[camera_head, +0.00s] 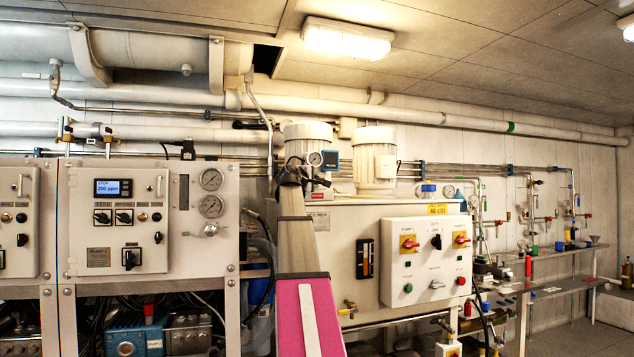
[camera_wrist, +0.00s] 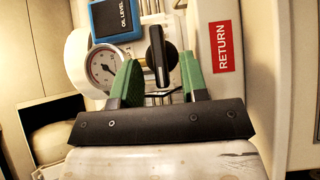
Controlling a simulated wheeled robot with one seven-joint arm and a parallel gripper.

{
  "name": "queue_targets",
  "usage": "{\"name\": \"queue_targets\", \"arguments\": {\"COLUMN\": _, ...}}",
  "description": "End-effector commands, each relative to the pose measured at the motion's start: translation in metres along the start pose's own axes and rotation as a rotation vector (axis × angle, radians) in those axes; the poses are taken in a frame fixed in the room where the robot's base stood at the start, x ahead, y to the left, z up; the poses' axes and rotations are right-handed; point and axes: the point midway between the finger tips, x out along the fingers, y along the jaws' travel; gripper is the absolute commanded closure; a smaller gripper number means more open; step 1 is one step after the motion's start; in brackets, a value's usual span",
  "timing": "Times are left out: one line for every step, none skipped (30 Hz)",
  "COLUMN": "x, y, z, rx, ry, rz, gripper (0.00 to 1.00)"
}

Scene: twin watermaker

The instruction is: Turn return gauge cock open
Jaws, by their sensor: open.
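The return gauge cock shows in the wrist view as a black lever handle (camera_wrist: 157,58), standing nearly upright in the picture. A round white-faced gauge (camera_wrist: 104,70) is to its left and a red RETURN label (camera_wrist: 220,47) to its right. My gripper (camera_wrist: 159,66) is open, with one green finger on each side of the handle. Gaps show between handle and fingers; I cannot tell how far the handle reaches in depth between them. In the head view my gripper (camera_head: 294,166) is beside a small gauge (camera_head: 314,159); the cock is hidden there.
A blue OIL LEVEL box (camera_wrist: 117,18) sits just above the gauge, close to the fingers. In the head view, two pale motors (camera_head: 375,160) stand behind. A switch box (camera_head: 428,262) is at right and a control panel (camera_head: 115,220) at left.

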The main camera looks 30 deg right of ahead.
Motion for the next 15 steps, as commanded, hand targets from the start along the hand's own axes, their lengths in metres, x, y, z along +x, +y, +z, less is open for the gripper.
{"name": "queue_targets", "arguments": {"x": 0.012, "y": 0.001, "z": -0.001, "rx": 0.0, "ry": -0.001, "rz": -0.001, "gripper": 0.6}}
{"name": "queue_targets", "arguments": {"x": 0.016, "y": 0.001, "z": -0.001, "rx": 0.0, "ry": -0.001, "rz": 0.0, "gripper": 0.6}}
{"name": "queue_targets", "arguments": {"x": 0.021, "y": 0.001, "z": -0.001, "rx": 0.0, "ry": 0.0, "rz": 0.0, "gripper": 0.6}}
{"name": "queue_targets", "arguments": {"x": 0.025, "y": 0.001, "z": -0.001, "rx": 0.0, "ry": 0.0, "rz": 0.0, "gripper": 0.6}}
{"name": "queue_targets", "arguments": {"x": 0.028, "y": 0.001, "z": -0.001, "rx": 0.0, "ry": 0.0, "rz": 0.0, "gripper": 0.6}}
{"name": "queue_targets", "arguments": {"x": 0.03, "y": 0.001, "z": -0.001, "rx": 0.0, "ry": 0.0, "rz": 0.0, "gripper": 0.6}}
{"name": "queue_targets", "arguments": {"x": 0.032, "y": 0.001, "z": 0.0, "rx": 0.0, "ry": 0.0, "rz": 0.0, "gripper": 0.6}}
{"name": "queue_targets", "arguments": {"x": 0.033, "y": 0.001, "z": 0.0, "rx": 0.0, "ry": 0.0, "rz": 0.0, "gripper": 0.6}}
{"name": "queue_targets", "arguments": {"x": 0.034, "y": 0.001, "z": 0.0, "rx": 0.0, "ry": 0.0, "rz": 0.0, "gripper": 0.6}}
{"name": "queue_targets", "arguments": {"x": 0.035, "y": 0.0, "z": 0.0, "rx": 0.0, "ry": 0.0, "rz": 0.001, "gripper": 0.6}}
{"name": "queue_targets", "arguments": {"x": 0.035, "y": 0.0, "z": 0.0, "rx": 0.0, "ry": 0.0, "rz": 0.001, "gripper": 0.6}}
{"name": "queue_targets", "arguments": {"x": 0.035, "y": 0.0, "z": 0.0, "rx": 0.0, "ry": 0.0, "rz": 0.001, "gripper": 0.6}}
{"name": "queue_targets", "arguments": {"x": 0.035, "y": 0.0, "z": 0.0, "rx": 0.0, "ry": 0.0, "rz": 0.001, "gripper": 0.6}}
{"name": "queue_targets", "arguments": {"x": 0.034, "y": 0.0, "z": 0.0, "rx": 0.0, "ry": 0.0, "rz": 0.001, "gripper": 0.6}}
{"name": "queue_targets", "arguments": {"x": 0.034, "y": 0.0, "z": 0.0, "rx": 0.0, "ry": 0.0, "rz": 0.001, "gripper": 0.6}}
